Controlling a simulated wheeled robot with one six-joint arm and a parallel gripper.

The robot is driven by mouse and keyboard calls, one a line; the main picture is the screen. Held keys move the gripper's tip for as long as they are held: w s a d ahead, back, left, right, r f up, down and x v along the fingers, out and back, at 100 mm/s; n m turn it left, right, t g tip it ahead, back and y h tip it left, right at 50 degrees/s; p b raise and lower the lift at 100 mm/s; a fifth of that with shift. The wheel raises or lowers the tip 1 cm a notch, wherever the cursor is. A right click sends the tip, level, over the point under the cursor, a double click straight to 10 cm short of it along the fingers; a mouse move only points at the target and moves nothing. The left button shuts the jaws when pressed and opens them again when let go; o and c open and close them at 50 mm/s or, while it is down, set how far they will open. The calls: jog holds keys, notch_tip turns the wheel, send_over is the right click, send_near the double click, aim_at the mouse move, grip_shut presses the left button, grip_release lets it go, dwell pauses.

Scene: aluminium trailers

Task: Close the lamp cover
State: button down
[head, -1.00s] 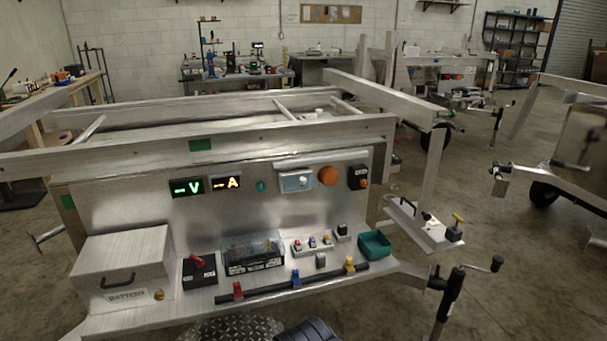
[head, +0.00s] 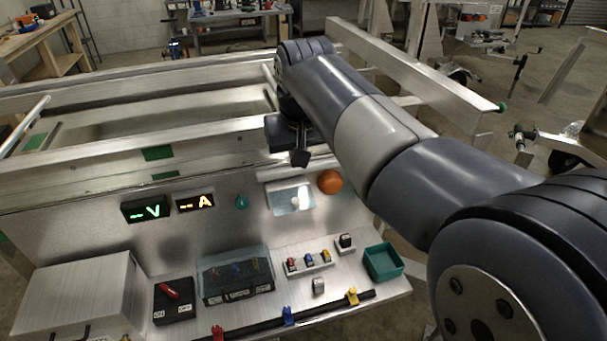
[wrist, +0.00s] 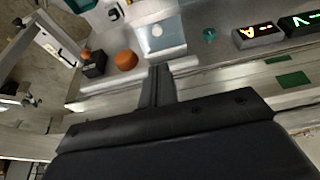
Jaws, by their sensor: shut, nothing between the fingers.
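The lamp (head: 303,197) is a small pale, bright bulb on the upright metal panel, between a teal knob and an orange dome. Its cover (head: 281,201) looks like a clear pane in a pale frame; I cannot tell its exact angle. In the wrist view the lamp (wrist: 157,31) and the cover (wrist: 170,50) lie just beyond my fingertips. My gripper (head: 300,158) is shut and empty, pointing down just above the lamp, in front of the top rail. It shows from behind in the wrist view (wrist: 160,70). Contact with the cover cannot be made out.
An orange dome (head: 330,181) sits close right of the lamp, and a teal knob (head: 241,201) to its left. Lit displays (head: 146,209) are further left. Below, a shelf carries a fuse box (head: 236,280), switches and a green tray (head: 383,262). The trailer rail (head: 90,162) runs behind my gripper.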

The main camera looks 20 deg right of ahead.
aim_at(295, 201)
jog(key=x, duration=0.9)
jog(key=s+x, duration=0.1)
jog(key=x, duration=0.3)
jog(key=shift+w+f, duration=0.15)
jog(key=shift+f, duration=0.25)
jog(key=shift+f, duration=0.15)
